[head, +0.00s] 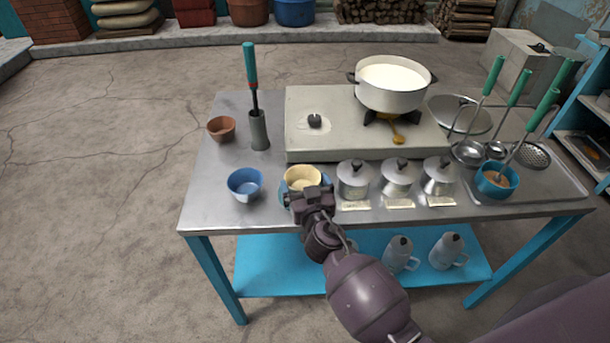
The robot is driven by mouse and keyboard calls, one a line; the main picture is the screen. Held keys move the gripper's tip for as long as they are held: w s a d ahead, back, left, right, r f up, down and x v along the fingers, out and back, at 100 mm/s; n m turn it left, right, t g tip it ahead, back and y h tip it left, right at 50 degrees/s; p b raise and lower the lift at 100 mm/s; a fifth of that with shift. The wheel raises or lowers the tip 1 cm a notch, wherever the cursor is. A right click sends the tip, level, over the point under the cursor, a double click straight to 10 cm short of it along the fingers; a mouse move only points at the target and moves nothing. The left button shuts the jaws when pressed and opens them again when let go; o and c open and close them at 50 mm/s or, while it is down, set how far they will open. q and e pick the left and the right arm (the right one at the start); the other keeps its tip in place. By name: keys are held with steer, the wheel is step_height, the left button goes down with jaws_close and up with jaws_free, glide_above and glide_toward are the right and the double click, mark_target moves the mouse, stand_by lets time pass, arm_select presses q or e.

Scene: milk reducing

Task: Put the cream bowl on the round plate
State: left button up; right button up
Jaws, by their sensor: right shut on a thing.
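The cream bowl (301,175) is near the front edge of the metal table, in the middle of the head view. A blue rim (284,184) shows around its lower left side; I cannot tell whether this is a dish under it or another bowl. My right gripper (306,192) reaches in from the front and is shut on the near side of the cream bowl, hiding part of it. A grey round plate or lid (460,117) lies flat to the right of the stove. My left gripper is not in view.
A blue bowl (245,185) and a brown bowl (221,129) stand on the left. Lidded metal canisters (353,180) stand close to the right of my gripper. The stove (315,142) carries a pot of milk (393,84). Ladles (490,90) stand at the right.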

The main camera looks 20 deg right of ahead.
steer(key=shift+s, duration=0.15)
steer(key=shift+s+r, duration=0.1)
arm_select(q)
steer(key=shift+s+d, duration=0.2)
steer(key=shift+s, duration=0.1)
arm_select(e)
steer(key=shift+s+f, duration=0.1)
steer(key=shift+f, duration=0.25)
steer(key=o, duration=0.6)
steer(key=shift+r, duration=0.4)
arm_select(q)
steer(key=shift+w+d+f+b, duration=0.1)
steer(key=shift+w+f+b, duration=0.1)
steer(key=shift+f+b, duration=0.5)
arm_select(e)
steer(key=shift+s+a+r, duration=0.1)
steer(key=shift+s+a, duration=0.05)
steer(key=shift+s, duration=1.8)
steer(key=shift+s+a+r, duration=0.1)
steer(key=shift+s+a, duration=0.05)
steer(key=shift+s, duration=1.85)
steer(key=shift+s+a, duration=0.15)
steer(key=shift+s, duration=1.8)
